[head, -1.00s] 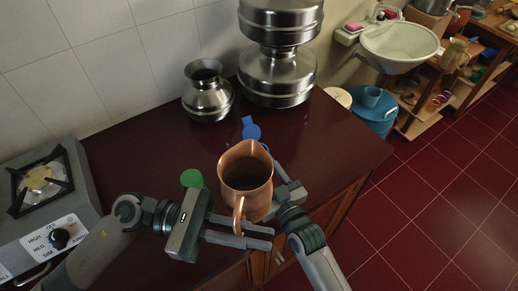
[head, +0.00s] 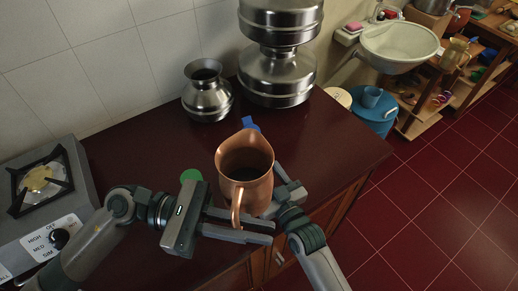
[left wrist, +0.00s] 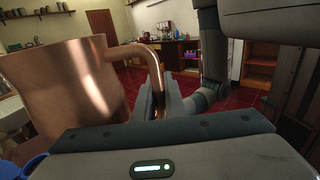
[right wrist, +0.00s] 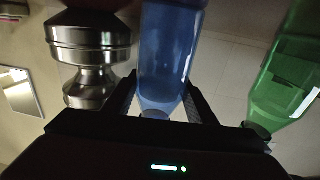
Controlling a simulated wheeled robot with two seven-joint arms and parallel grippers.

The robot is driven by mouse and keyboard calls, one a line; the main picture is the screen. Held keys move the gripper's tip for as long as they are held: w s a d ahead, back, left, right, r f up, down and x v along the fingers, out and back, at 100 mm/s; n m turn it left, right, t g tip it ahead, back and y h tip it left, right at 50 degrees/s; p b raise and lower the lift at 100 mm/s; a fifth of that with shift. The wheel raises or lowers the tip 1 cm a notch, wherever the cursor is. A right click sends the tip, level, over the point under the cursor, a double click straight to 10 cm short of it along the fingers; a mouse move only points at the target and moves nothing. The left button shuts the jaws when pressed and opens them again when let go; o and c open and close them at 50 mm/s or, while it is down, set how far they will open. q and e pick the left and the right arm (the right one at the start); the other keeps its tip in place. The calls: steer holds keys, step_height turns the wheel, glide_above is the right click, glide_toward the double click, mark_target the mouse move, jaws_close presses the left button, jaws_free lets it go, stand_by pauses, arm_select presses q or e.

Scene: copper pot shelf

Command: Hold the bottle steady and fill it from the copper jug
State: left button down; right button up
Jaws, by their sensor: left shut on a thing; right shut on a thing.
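The copper jug (head: 245,185) is held over the counter's front right part, its spout pointing away and its dark inside showing. My left gripper (head: 272,230) is shut on its handle, which also shows in the left wrist view (left wrist: 155,75). The blue bottle (right wrist: 170,50) stands between the fingers of my right gripper (right wrist: 170,100), which is shut on it. In the head view only a bit of blue (head: 250,123) shows behind the jug's spout; the jug hides the rest. No stream is visible, and I cannot tell how full either vessel is.
A green bottle (right wrist: 290,75) stands close beside the blue one; its top (head: 190,175) shows just behind my left gripper. A steel pot (head: 207,95) and stacked steel vessels (head: 278,75) stand at the back. The stove (head: 45,200) is at left. The counter's right part (head: 345,140) is clear.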

steer(key=o, duration=1.2)
steer(key=shift+s, duration=0.1)
steer(key=v, duration=1.2)
